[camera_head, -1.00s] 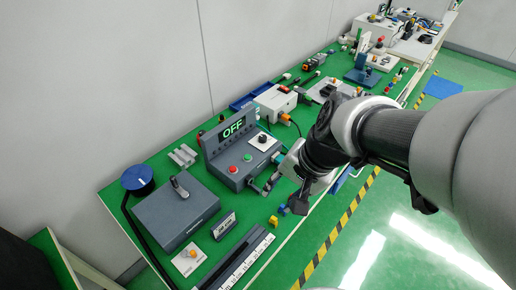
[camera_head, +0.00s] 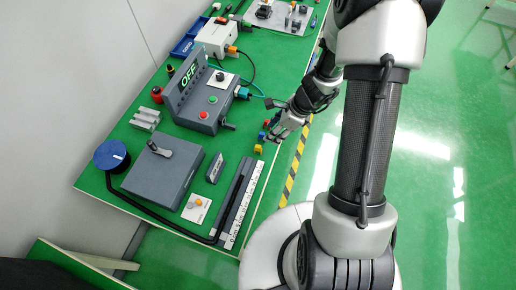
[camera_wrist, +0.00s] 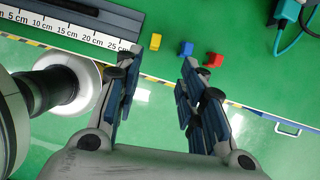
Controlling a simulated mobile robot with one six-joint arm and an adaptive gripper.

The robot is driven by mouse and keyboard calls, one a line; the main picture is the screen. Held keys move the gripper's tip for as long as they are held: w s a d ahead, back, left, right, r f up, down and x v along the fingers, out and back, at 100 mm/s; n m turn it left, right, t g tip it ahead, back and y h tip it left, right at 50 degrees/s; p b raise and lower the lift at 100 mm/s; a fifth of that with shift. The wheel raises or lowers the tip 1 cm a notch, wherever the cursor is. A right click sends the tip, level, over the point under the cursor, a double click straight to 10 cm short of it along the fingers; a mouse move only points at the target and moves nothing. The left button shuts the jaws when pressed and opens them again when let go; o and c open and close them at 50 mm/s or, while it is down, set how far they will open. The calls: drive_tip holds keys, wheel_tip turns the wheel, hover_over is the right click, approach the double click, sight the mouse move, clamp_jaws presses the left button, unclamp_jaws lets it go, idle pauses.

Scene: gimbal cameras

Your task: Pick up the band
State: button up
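I cannot tell for certain which thing is the band. A thin black strip (camera_head: 150,212) runs from below the blue round knob (camera_head: 112,155) along the near-left table edge toward the ruler; it is the most band-like thing in view. My gripper (camera_head: 273,138) is at the table's right edge, close to small yellow (camera_head: 257,149), blue (camera_head: 262,136) and red (camera_head: 266,123) blocks. In the wrist view my gripper (camera_wrist: 162,58) is open, with nothing between its fingers. There the yellow (camera_wrist: 155,41), blue (camera_wrist: 186,48) and red (camera_wrist: 214,60) blocks lie beyond the fingertips.
The wall is at left; open floor is at right.

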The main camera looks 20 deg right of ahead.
sight(258, 146)
drive_tip(key=b+x, duration=0.2)
drive_tip(key=x, duration=0.5)
drive_tip(key=shift+a+f+b, duration=0.1)
drive_tip(key=shift+f+b, duration=0.05)
drive_tip(key=shift+b, duration=0.25)
drive_tip(key=shift+a+b+x, duration=0.25)
drive_tip(key=shift+b+x, duration=0.5)
drive_tip(key=shift+x, duration=0.6)
drive_tip(key=shift+a+b+x, duration=0.25)
drive_tip(key=shift+b+x, duration=0.45)
drive_tip(key=shift+x, duration=0.65)
drive_tip(key=shift+s+r, duration=0.1)
drive_tip(key=shift+r, duration=0.1)
clamp_jaws()
